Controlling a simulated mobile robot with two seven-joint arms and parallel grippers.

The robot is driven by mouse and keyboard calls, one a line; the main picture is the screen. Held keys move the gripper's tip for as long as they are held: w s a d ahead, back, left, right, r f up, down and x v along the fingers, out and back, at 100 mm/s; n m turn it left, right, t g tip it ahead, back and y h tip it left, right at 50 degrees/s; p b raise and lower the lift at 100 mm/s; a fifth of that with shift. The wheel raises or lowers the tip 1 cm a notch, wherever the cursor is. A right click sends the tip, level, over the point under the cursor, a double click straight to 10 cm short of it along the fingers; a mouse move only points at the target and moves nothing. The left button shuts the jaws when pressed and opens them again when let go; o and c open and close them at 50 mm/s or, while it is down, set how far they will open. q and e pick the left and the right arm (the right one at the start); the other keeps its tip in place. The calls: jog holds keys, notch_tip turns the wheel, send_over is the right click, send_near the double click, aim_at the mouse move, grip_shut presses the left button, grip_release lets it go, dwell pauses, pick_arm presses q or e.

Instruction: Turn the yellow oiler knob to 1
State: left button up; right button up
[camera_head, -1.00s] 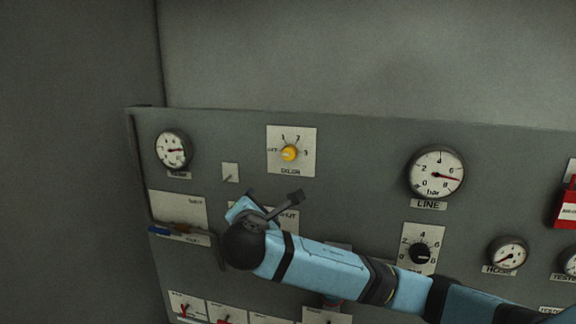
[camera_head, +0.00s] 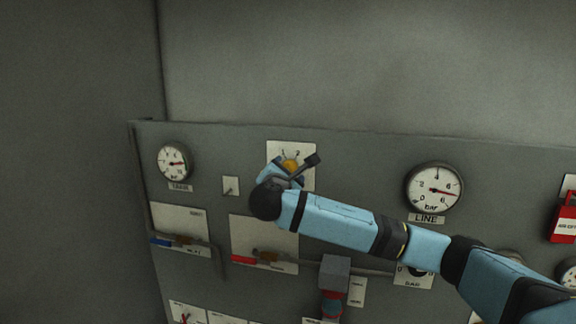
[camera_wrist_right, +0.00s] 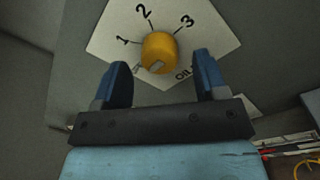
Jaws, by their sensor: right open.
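The yellow oiler knob (camera_head: 290,166) sits on a white plate (camera_head: 276,150) on the grey panel, partly hidden by my right gripper in the head view. In the right wrist view the knob (camera_wrist_right: 160,53) shows between and just beyond my fingertips, on the tilted plate marked 1, 2 and 3. A pale mark on the knob faces down toward the gripper, away from the numbers. My right gripper (camera_wrist_right: 163,75) is open, one blue finger on each side of the knob, with visible gaps. Contact is not visible. My left gripper is not in view.
Left of the knob are a round gauge (camera_head: 174,161) and a small switch plate (camera_head: 231,187). A line gauge (camera_head: 434,188) is at right. Below are valves with a blue handle (camera_head: 161,241) and a red handle (camera_head: 243,260). A red box (camera_head: 564,222) is far right.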

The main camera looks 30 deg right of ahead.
jog(key=shift+x, duration=0.8)
jog(key=shift+w+d, duration=0.15)
jog(key=c, duration=0.9)
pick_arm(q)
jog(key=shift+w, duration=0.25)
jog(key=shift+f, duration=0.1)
pick_arm(e)
jog(key=shift+f, duration=0.1)
